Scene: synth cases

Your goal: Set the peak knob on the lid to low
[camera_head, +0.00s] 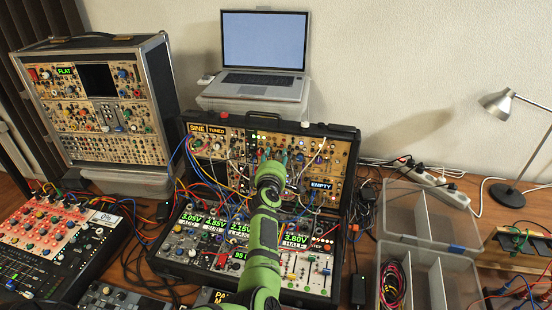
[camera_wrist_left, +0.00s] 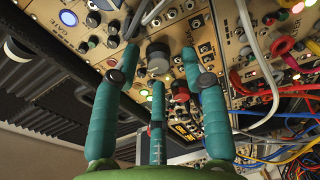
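The open case lid (camera_head: 335,131) stands upright behind the case base and carries gold panels with many small knobs and jacks. My left gripper (camera_head: 272,158) is in front of the middle of the lid, and my green arm hides part of the panels. In the left wrist view, its three teal fingers (camera_wrist_left: 158,62) are spread apart near a grey-and-black knob (camera_wrist_left: 158,56). The knob shows between the fingertips; I cannot tell whether they touch it. My right gripper is not in view.
Patch cables (camera_head: 206,180) hang across the lid's left side, and a grey cable (camera_wrist_left: 250,45) runs close to the fingers. The base (camera_head: 318,292) below has lit displays. A laptop (camera_head: 262,55) stands behind; clear bins (camera_head: 420,262) and a lamp (camera_head: 497,103) are at the right.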

